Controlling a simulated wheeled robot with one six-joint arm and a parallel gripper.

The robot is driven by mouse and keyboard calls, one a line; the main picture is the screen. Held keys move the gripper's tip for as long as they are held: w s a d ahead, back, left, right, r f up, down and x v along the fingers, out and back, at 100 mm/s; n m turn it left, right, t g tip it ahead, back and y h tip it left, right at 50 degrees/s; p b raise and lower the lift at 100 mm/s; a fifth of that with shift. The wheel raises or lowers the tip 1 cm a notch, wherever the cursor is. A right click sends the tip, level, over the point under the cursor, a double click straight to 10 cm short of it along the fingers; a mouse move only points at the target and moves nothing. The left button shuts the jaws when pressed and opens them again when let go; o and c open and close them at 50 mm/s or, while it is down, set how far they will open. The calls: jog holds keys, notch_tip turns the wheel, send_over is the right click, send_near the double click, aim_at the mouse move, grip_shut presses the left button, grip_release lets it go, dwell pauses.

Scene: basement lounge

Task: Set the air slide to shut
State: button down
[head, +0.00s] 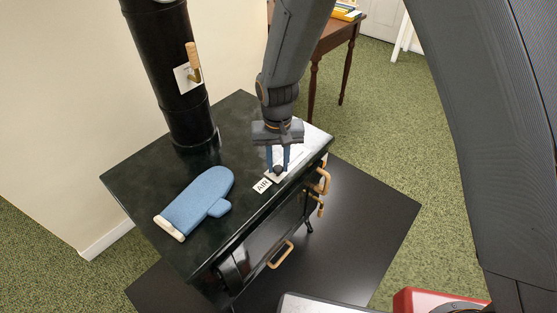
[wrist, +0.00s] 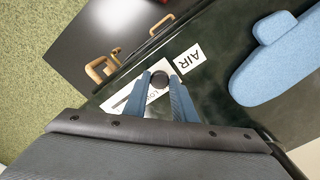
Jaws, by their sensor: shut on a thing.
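The air slide's dark round knob (head: 278,170) sits at the near end of a white plate (head: 309,138) on the black stove top. An AIR label (head: 262,185) lies beside it. In the wrist view the knob (wrist: 160,79) is between the two blue fingers of my gripper (wrist: 160,85), which is shut on it from above. The same gripper (head: 278,165) shows in the head view. The plate (wrist: 187,62) carries lettering that my fingers partly hide, so I cannot read the slide's setting.
A blue oven mitt (head: 200,197) lies on the stove top (head: 135,178), left of my gripper. A black stovepipe (head: 170,70) with a wooden-handled lever (head: 193,60) rises at the back. Wooden door handles (head: 322,181) stick out from the stove front. A wooden table (head: 340,35) stands behind.

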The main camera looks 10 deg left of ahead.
aim_at(276, 171)
jog(key=shift+s, duration=0.2)
jog(key=c, duration=1.7)
grip_release()
jog(key=shift+a, duration=0.1)
jog(key=shift+o, duration=1.2)
jog(key=shift+s+a, duration=0.15)
jog(key=shift+w+d+r, duration=0.2)
notch_tip(276, 171, up, 8)
jog(key=shift+s+a+f+b, duration=0.15)
jog(key=shift+s+f+b, duration=0.1)
jog(key=shift+b, duration=0.2)
